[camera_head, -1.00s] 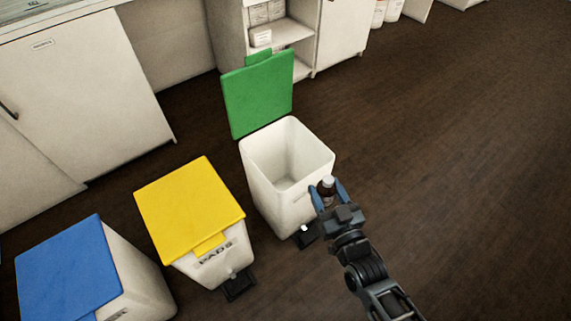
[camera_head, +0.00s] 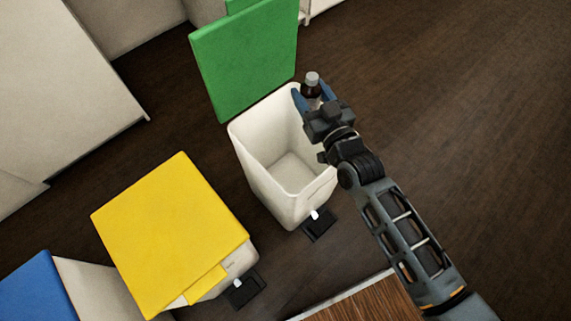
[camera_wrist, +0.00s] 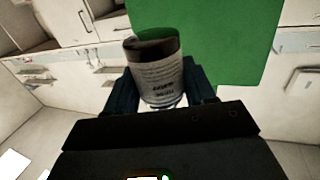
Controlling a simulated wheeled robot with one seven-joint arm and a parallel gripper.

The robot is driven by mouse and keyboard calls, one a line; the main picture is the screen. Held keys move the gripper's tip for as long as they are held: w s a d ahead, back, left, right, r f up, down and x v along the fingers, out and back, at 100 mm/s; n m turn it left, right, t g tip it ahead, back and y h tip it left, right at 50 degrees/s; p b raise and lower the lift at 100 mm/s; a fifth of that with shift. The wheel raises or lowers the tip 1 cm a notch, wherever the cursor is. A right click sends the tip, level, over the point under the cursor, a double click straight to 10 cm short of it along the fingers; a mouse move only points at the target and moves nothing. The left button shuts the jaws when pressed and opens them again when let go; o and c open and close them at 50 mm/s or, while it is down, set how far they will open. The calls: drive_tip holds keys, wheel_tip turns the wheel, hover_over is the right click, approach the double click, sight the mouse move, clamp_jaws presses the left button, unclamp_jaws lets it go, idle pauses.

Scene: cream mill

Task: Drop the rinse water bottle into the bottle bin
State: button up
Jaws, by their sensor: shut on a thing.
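In the wrist view the bottle (camera_wrist: 158,78) shows a pale printed label and stands roughly upright between the fingers. My gripper (camera_head: 313,97) is shut on it, and the gripper also shows in the wrist view (camera_wrist: 160,92). The bottle bin appears to be the white bin (camera_head: 262,165) with its green lid (camera_head: 245,62) raised; its inside looks empty. The gripper and bottle appear over the bin's right rear rim in the head view; their height above it is hard to tell.
A closed bin with a yellow lid (camera_head: 168,232) stands to the left, and a blue-lidded bin (camera_head: 30,290) beyond it. A black pedal (camera_head: 319,225) sits at the open bin's front. White cabinets (camera_head: 60,90) stand behind. Dark floor is clear at right.

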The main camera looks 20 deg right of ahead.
drive_tip(key=shift+y, duration=0.4)
drive_tip(key=f+b, duration=0.1)
drive_tip(key=b, duration=0.1)
drive_tip(key=w+f+b, duration=0.1)
drive_tip(key=b, duration=0.2)
drive_tip(key=f+b, duration=0.2)
drive_tip(key=b, duration=0.1)
drive_tip(key=shift+w+a, duration=0.2)
drive_tip(key=shift+w, duration=0.15)
drive_tip(key=b, duration=0.3)
drive_tip(key=shift+w+a+f+n, duration=0.1)
drive_tip(key=shift+a+f+n, duration=0.1)
drive_tip(key=shift+n, duration=0.2)
drive_tip(key=shift+y+b, duration=0.3)
drive_tip(key=shift+b, duration=0.45)
drive_tip(key=shift+a, duration=0.1)
wheel_tip(320, 180, down, 6)
drive_tip(key=b, duration=0.5)
drive_tip(key=shift+r, duration=0.1)
drive_tip(key=o, duration=1.1)
